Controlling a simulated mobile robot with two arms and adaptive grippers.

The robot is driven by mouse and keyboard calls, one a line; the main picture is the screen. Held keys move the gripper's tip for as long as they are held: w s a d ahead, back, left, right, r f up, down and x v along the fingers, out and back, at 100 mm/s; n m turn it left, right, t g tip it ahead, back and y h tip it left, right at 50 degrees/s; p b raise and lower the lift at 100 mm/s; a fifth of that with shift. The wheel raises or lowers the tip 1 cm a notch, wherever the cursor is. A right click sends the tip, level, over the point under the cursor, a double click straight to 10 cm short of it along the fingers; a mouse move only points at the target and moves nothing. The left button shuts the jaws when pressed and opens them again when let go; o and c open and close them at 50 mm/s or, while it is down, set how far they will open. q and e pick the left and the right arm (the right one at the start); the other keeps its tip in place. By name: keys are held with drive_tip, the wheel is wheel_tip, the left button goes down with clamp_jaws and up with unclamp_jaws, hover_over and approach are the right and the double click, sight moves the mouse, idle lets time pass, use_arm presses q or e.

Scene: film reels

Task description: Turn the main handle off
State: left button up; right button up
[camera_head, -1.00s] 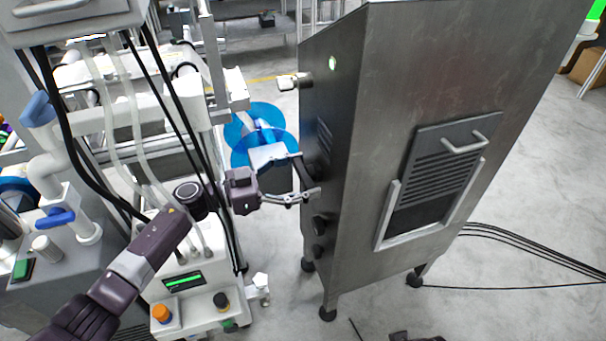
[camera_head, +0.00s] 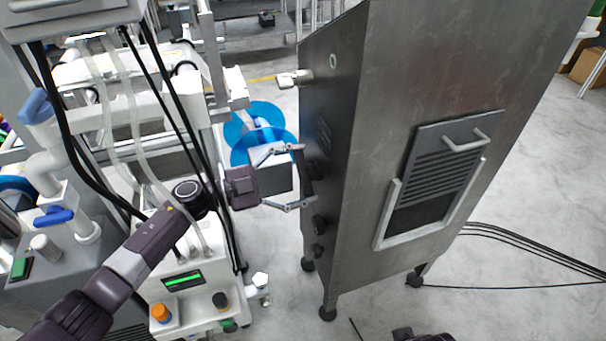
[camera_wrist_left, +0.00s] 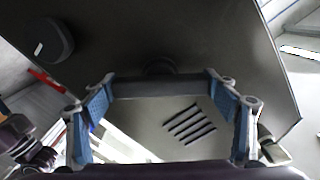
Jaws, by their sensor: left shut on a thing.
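The main handle (camera_head: 302,174) is a dark bar on the left side face of the tall grey metal cabinet (camera_head: 425,80). My left gripper (camera_head: 301,175) reaches it from the left, with its two fingers wide apart, one at each end of the bar. In the left wrist view the handle (camera_wrist_left: 160,88) spans between the blue-padded fingers of the left gripper (camera_wrist_left: 165,112), which is shut on it. The bar looks near upright in the head view. Its mount is partly hidden behind it.
A white machine with hoses (camera_head: 180,270) stands close at left. Blue reels (camera_head: 262,130) are behind the gripper. Cables (camera_head: 530,262) lie on the floor at right.

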use_arm(q)
drive_tip(key=m+b, duration=0.1)
drive_tip(key=m, duration=0.1)
drive_tip(key=m+b, duration=0.1)
drive_tip(key=m, duration=0.2)
drive_tip(key=shift+f+m, duration=0.2)
drive_tip(key=shift+m, duration=0.5)
drive_tip(key=m+b, duration=0.2)
drive_tip(key=m, duration=0.1)
drive_tip(key=shift+r+m, duration=0.15)
drive_tip(key=shift+m, duration=0.45)
use_arm(e)
wheel_tip(320, 180, up, 6)
drive_tip(key=w+t, duration=0.1)
drive_tip(key=w, duration=0.1)
drive_tip(key=shift+a+t, duration=0.3)
drive_tip(key=shift+t, duration=0.1)
drive_tip(key=shift+s+f, duration=0.1)
use_arm(q)
drive_tip(key=o, duration=1.2)
drive_tip(key=shift+c, duration=0.2)
drive_tip(key=shift+a, duration=0.1)
drive_tip(key=v, duration=1.2)
